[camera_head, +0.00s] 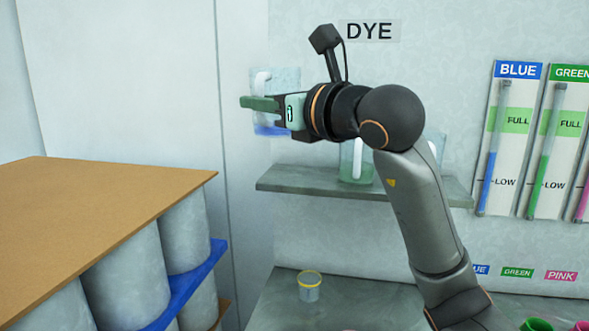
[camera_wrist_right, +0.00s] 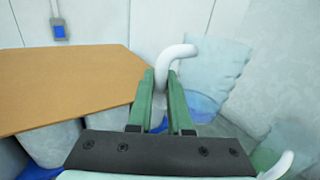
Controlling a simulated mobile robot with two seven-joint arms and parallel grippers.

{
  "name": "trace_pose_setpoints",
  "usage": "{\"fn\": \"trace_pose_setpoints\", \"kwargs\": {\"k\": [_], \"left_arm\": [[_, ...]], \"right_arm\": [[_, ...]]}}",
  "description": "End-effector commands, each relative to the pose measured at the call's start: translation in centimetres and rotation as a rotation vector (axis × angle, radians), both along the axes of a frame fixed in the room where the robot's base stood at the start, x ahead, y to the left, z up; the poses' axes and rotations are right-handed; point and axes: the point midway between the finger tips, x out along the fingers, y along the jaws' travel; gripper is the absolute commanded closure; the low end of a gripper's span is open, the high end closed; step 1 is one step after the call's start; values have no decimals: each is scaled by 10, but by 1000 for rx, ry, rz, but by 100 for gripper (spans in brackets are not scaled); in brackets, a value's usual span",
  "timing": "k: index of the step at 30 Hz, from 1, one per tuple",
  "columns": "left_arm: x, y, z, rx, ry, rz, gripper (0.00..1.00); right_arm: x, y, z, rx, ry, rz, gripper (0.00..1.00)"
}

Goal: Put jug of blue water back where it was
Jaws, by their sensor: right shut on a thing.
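The jug of blue water (camera_head: 287,78) is a clear jug with a white handle and a little blue liquid at its bottom. My right gripper (camera_head: 262,104) is shut on its white handle and holds the jug in the air, above the left end of the grey shelf (camera_head: 290,183). In the right wrist view, the green fingers of the gripper (camera_wrist_right: 160,90) clasp the handle, and the jug (camera_wrist_right: 215,75) shows beyond them to the right. The gripper covers part of the jug in the head view. My left gripper is not in view.
A jug with green liquid (camera_head: 352,165) stands on the shelf under the DYE sign (camera_head: 369,31), and another jug is partly hidden behind my arm. A brown-topped stack of drums (camera_head: 100,200) is at left. A yellow-rimmed cup (camera_head: 309,285) stands on the lower counter.

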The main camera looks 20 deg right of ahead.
Motion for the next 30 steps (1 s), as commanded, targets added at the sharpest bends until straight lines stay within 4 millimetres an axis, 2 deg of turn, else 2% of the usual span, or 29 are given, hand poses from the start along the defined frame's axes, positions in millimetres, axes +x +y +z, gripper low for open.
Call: {"fn": "trace_pose_setpoints", "kwargs": {"k": [5,8,18,21,24,30], "left_arm": [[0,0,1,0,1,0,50],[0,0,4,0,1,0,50],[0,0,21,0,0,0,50],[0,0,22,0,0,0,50],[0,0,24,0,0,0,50],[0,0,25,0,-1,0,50]], "right_arm": [[2,-3,1,1,-1,-5,100],[13,-11,-4,2,1,-7,100],[75,-59,-39,2,4,-8,100],[86,-68,-61,1,3,-7,100],[96,-74,-75,2,1,-5,100],[105,-81,-88,0,-3,-4,100]]}}
